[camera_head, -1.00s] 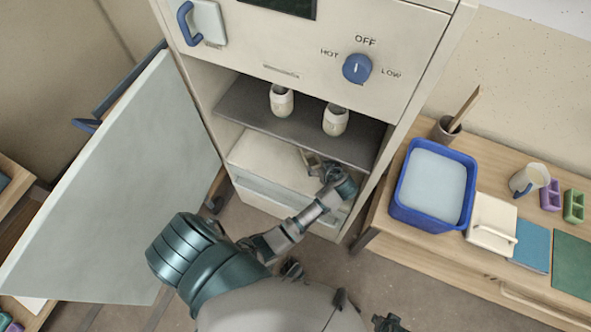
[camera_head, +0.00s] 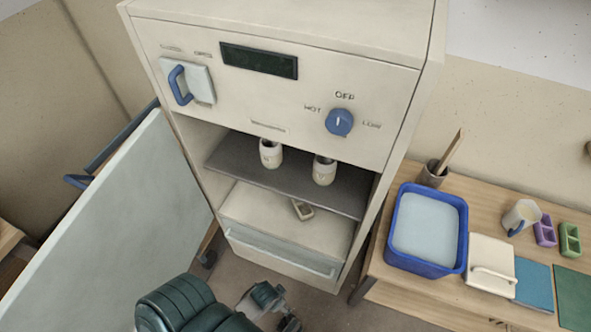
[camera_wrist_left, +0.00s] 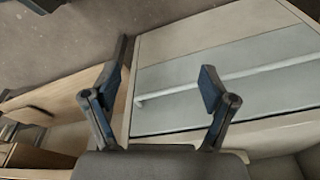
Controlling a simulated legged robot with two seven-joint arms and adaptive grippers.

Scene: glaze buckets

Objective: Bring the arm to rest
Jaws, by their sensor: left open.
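My left arm (camera_head: 195,305) shows at the bottom of the head view, folded back in front of the cabinet, with its lower part cut off by the frame edge. In the left wrist view my left gripper (camera_wrist_left: 163,78) is open, with nothing between its two fingers. Behind the fingers are the cabinet's lower drawer front with its pale bar handle (camera_wrist_left: 225,82) and brown floor. My right gripper does not show in either view.
The cabinet (camera_head: 275,95) stands open, its door (camera_head: 105,225) swung left. The right table holds a blue tub (camera_head: 428,268), a lidded box (camera_head: 491,265) and a mug (camera_head: 521,217).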

